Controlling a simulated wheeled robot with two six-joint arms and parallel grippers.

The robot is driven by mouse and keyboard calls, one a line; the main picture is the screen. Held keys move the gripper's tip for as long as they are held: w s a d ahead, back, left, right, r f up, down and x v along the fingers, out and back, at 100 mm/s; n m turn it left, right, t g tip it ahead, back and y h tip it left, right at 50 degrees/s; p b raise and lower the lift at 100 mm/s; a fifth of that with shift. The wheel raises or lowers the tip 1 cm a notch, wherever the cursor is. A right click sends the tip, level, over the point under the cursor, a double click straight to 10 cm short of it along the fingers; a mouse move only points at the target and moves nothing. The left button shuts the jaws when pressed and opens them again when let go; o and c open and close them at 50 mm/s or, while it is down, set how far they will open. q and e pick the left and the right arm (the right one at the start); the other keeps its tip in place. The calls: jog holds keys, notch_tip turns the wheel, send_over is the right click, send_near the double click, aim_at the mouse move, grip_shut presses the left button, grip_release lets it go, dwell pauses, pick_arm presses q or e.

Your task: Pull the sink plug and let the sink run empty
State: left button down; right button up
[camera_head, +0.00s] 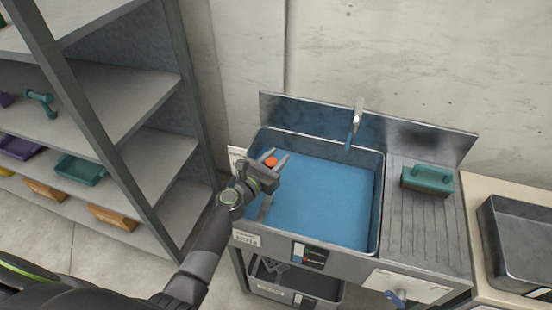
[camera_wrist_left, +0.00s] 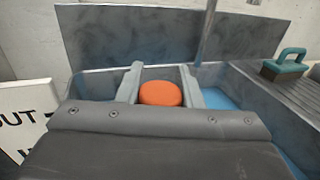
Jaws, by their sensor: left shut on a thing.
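The steel sink (camera_head: 376,200) holds a broad sheet of blue water (camera_head: 335,200), which also shows at the right in the left wrist view (camera_wrist_left: 218,98). My left gripper (camera_head: 274,158) reaches over the left part of the sink. It is shut on a round orange knob, seemingly the plug's (camera_head: 270,162), which sits between the two grey fingers in the left wrist view (camera_wrist_left: 160,93). Anything below the knob is hidden, so I cannot tell whether the plug is seated in the drain. My right gripper is not in view.
A tap (camera_head: 357,118) stands at the sink's back. A teal-handled block (camera_head: 428,179) lies on the ribbed drainboard (camera_head: 412,215). A metal basin (camera_head: 520,245) is at the far right. A shelf rack (camera_head: 150,130) stands left. A sign (camera_wrist_left: 27,115) stands beside the sink's left end.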

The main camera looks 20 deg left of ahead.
pick_arm(q)
jog(key=shift+w+r, duration=0.1)
jog(key=shift+r, duration=0.5)
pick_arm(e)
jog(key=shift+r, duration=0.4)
pick_arm(q)
jog(key=c, duration=1)
grip_release()
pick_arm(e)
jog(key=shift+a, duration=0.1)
